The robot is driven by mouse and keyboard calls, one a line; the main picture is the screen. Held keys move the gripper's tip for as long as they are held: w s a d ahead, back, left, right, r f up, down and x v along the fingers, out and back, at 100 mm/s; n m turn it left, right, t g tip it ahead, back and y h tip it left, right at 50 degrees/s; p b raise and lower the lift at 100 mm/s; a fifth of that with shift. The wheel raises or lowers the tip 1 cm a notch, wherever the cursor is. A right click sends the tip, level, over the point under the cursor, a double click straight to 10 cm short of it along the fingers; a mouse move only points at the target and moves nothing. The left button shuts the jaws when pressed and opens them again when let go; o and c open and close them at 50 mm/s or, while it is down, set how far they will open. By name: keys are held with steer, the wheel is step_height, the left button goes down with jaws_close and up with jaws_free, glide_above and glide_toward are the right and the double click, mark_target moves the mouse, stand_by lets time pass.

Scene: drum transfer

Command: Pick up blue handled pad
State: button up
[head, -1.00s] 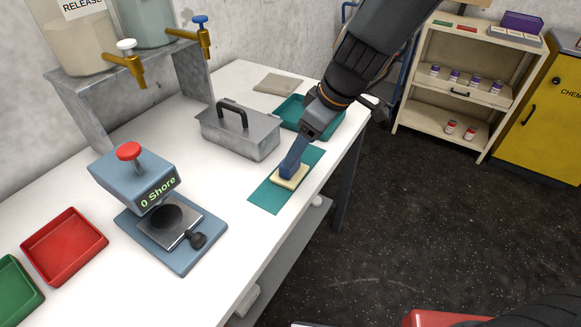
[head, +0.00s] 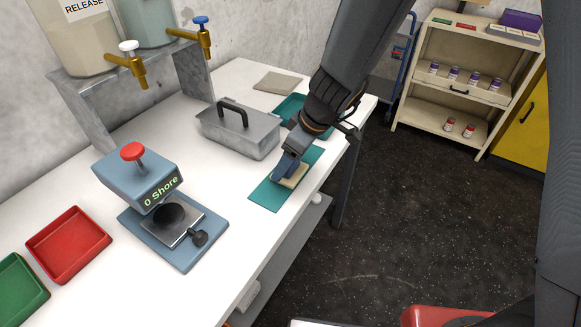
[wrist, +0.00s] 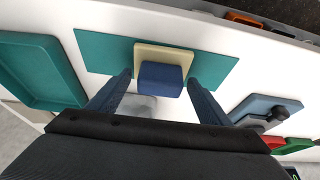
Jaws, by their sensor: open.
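The blue handled pad has a blue block handle (wrist: 160,79) on a cream pad (wrist: 165,53). It rests on a teal mat (wrist: 106,48) on the white table. In the head view the cream pad (head: 293,177) shows beside my gripper, which hides most of the handle. My gripper (head: 279,177) reaches down over the mat. In the wrist view my gripper (wrist: 158,85) is open, one blue finger on each side of the handle. I cannot tell whether the fingers touch it.
A grey metal box with a black handle (head: 240,132) stands behind the mat, near a teal tray (head: 288,106). A hardness tester (head: 140,180) is at left, with a red tray (head: 68,245) and a green tray (head: 18,288). The table's front edge is close to the mat.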

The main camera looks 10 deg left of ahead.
steer(key=c, duration=1.1)
